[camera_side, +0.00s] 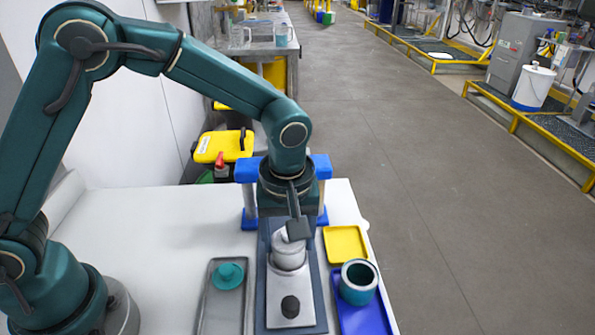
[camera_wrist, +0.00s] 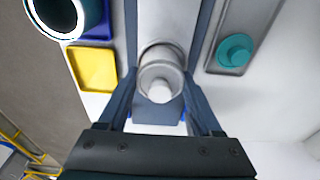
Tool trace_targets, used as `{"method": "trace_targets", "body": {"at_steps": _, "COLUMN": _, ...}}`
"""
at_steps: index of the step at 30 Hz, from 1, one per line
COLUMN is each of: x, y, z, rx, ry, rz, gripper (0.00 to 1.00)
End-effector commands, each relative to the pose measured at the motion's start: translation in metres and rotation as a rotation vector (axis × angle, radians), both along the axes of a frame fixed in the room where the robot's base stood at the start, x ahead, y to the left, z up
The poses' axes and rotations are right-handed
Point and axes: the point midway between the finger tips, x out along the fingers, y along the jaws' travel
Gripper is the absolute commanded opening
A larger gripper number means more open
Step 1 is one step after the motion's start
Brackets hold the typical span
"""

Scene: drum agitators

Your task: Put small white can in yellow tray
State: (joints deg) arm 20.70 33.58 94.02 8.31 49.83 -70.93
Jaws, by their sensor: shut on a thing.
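The small white can (camera_side: 289,256) stands upright on the grey metal plate of a dark-framed stand in the side view. In the wrist view the can (camera_wrist: 160,72) shows a round rim and a small pale knob on top. My gripper (camera_side: 292,228) points down over the can, its fingers on either side of it, shut on it. It also shows in the wrist view (camera_wrist: 160,88). Part of the can's top is hidden by a finger in the side view. The yellow tray (camera_side: 345,243) is empty, just right of the stand; it is left of the can in the wrist view (camera_wrist: 95,70).
A blue tray (camera_side: 372,318) holding a teal open cup (camera_side: 358,284) lies in front of the yellow tray. A grey tray (camera_side: 222,310) with a teal lid (camera_side: 227,275) lies left of the stand. A black knob (camera_side: 290,306) sits on the plate. Blue-topped posts (camera_side: 250,200) rise behind.

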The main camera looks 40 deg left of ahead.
Motion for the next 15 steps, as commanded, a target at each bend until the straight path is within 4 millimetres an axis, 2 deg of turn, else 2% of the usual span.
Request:
{"method": "trace_targets", "body": {"at_steps": 5, "x": 0.000, "y": 0.000, "z": 0.002, "rx": -0.001, "ry": -0.002, "rz": 0.000, "gripper": 0.05}}
{"method": "trace_targets", "body": {"at_steps": 8, "x": 0.001, "y": 0.000, "z": 0.012, "rx": -0.001, "ry": -0.004, "rz": 0.001, "gripper": 0.05}}
{"method": "trace_targets", "body": {"at_steps": 15, "x": 0.002, "y": -0.001, "z": 0.059, "rx": -0.004, "ry": -0.007, "rz": 0.001, "gripper": 0.05}}
